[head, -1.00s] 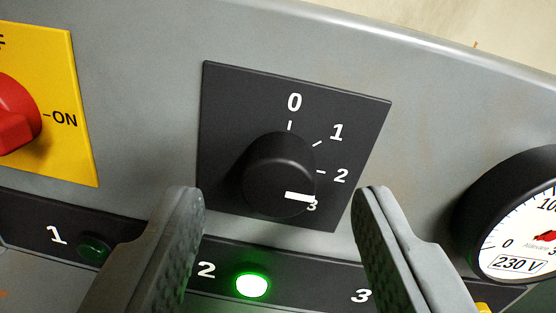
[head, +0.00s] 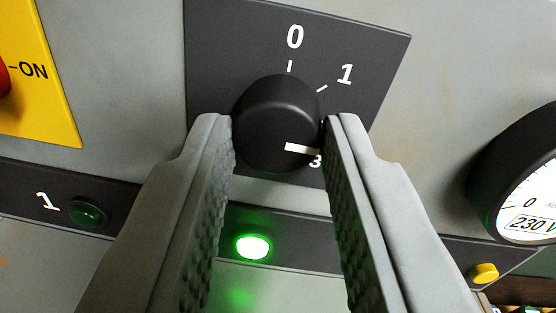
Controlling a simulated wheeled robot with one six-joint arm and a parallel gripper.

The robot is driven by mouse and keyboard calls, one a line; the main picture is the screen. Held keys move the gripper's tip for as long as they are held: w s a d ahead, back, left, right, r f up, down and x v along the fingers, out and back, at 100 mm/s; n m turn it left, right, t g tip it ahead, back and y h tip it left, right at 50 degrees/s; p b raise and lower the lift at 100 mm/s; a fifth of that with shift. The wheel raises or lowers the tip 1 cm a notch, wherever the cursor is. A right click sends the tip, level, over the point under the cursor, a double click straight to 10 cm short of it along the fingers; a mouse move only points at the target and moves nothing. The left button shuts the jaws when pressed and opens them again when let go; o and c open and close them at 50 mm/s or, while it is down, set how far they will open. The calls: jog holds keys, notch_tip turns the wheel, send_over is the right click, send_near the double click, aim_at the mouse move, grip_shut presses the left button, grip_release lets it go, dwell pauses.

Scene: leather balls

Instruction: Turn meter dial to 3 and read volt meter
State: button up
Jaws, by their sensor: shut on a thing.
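The black meter dial (head: 275,120) sits on a dark square plate (head: 225,50) marked 0, 1 and 3, with the 2 hidden behind my right finger. Its white pointer line lies just above and left of the 3. My gripper (head: 279,125) is shut on the dial, one finger at its left side and one at its right. The round volt meter (head: 525,175) is at the right edge, cut off. Its 0 and part of the "230 V" label show; its needle is out of view.
A green lamp (head: 252,246) glows below the dial. An unlit green lamp (head: 88,212) marked 1 is at left, a yellow lamp (head: 484,273) at right. A yellow plate (head: 42,75) with a red switch is at the left edge.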

jog(key=m, duration=0.4)
jog(key=shift+f+m, duration=0.1)
jog(key=shift+m, duration=2.3)
jog(key=shift+o, duration=0.2)
jog(key=shift+t, duration=0.3)
jog(key=shift+c, duration=0.2)
jog(key=o, duration=1)
